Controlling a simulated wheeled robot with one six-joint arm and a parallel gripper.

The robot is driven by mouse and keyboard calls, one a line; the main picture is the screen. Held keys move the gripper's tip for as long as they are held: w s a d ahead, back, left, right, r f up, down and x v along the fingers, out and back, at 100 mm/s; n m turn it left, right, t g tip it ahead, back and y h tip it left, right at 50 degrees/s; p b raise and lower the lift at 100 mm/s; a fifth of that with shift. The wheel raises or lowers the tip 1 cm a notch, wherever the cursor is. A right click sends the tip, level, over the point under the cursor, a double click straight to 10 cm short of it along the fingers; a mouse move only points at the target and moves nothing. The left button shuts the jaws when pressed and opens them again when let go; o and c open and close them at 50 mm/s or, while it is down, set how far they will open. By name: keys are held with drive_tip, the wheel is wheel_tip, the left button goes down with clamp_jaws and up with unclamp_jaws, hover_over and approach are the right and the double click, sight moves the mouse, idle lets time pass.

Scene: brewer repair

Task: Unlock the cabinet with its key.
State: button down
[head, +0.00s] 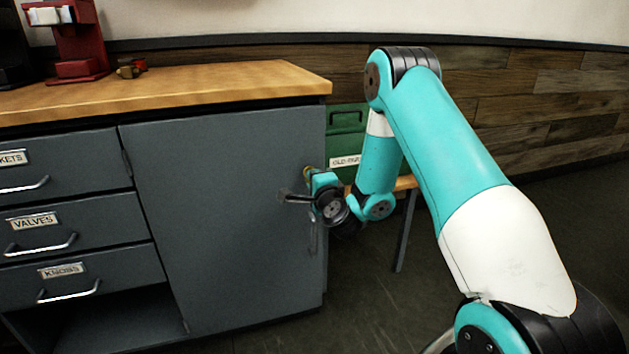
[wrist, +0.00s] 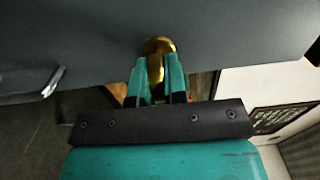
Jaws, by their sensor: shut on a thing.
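The grey cabinet door (head: 220,220) is closed, with a vertical bar handle (head: 312,235) near its right edge. My gripper (head: 313,178) is at the upper right of the door, above the handle. In the wrist view, its teal fingers (wrist: 158,80) are shut on the brass key (wrist: 155,67). A round brass piece (wrist: 160,45) shows at the fingertips against the grey door face (wrist: 230,35). Whether it is the lock or part of the key, and how deep the key sits, I cannot tell. The fingers hide part of the key.
Labelled drawers (head: 75,230) are left of the door. A wooden counter (head: 200,88) tops the cabinet, with a red machine (head: 80,45) on it. A green box (head: 346,140) on a low wooden table (head: 405,183) stands close behind my gripper. Floor (head: 365,300) is clear in front.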

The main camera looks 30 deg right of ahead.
idle(0.4)
drive_tip(key=c, duration=1.2)
unclamp_jaws()
drive_tip(key=shift+o, duration=0.2)
